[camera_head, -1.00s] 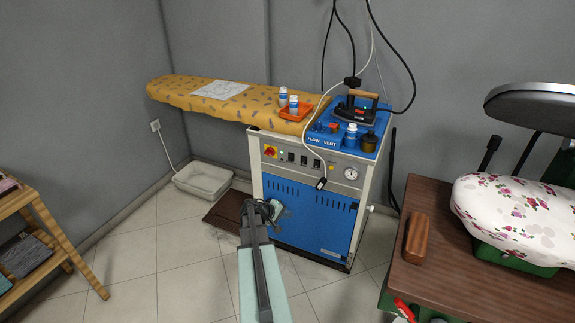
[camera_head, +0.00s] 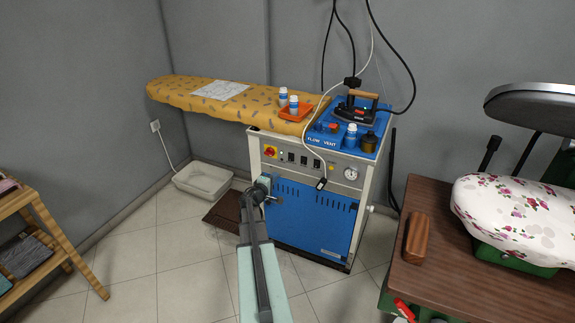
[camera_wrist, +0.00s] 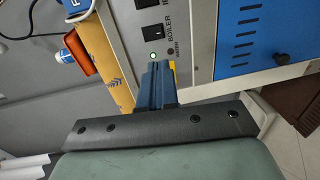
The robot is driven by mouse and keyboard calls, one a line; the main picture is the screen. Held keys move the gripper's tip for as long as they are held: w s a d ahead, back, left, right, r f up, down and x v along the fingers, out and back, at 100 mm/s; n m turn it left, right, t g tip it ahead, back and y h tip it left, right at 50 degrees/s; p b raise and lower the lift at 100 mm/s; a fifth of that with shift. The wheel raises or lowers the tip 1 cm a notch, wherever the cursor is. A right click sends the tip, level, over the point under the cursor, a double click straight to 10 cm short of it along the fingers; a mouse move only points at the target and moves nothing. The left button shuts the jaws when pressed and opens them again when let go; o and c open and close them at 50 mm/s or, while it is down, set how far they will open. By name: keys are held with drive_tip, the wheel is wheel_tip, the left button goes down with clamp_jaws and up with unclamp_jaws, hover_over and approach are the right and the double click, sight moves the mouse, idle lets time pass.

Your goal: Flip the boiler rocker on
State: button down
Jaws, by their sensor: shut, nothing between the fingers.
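The boiler rocker (camera_wrist: 155,36) is a black switch on the grey control panel, with the word BOILER beside it in the wrist view. A small pale green lamp (camera_wrist: 152,56) glows beside it. Which side of the rocker is pressed in I cannot tell. My gripper (camera_wrist: 158,70) is shut and empty, its fingertips at the panel just below the rocker in the wrist view and apart from it. Contact with the panel is unclear. In the head view my gripper (camera_head: 266,180) is in front of the cabinet's left side, just under the panel (camera_head: 318,166).
Another black rocker (camera_wrist: 147,4) sits above in the wrist view. The red-on-yellow knob (camera_head: 270,151) and a hanging white cable (camera_head: 319,168) are near. The blue cabinet top holds an iron (camera_head: 355,111) and bottles. A wooden press table (camera_head: 470,270) stands right.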

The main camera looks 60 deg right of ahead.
sight(290, 161)
idle(0.3)
drive_tip(key=d, duration=0.4)
drive_tip(key=d+f, duration=0.1)
drive_tip(key=d, duration=0.9)
drive_tip(key=shift+f, duration=0.35)
drive_tip(key=shift+d+f, duration=0.1)
drive_tip(key=shift+d, duration=0.1)
drive_tip(key=shift+a, duration=0.1)
drive_tip(key=a+f, duration=0.1)
drive_tip(key=a, duration=1.3)
drive_tip(key=shift+f, duration=0.35)
drive_tip(key=shift+s, duration=0.1)
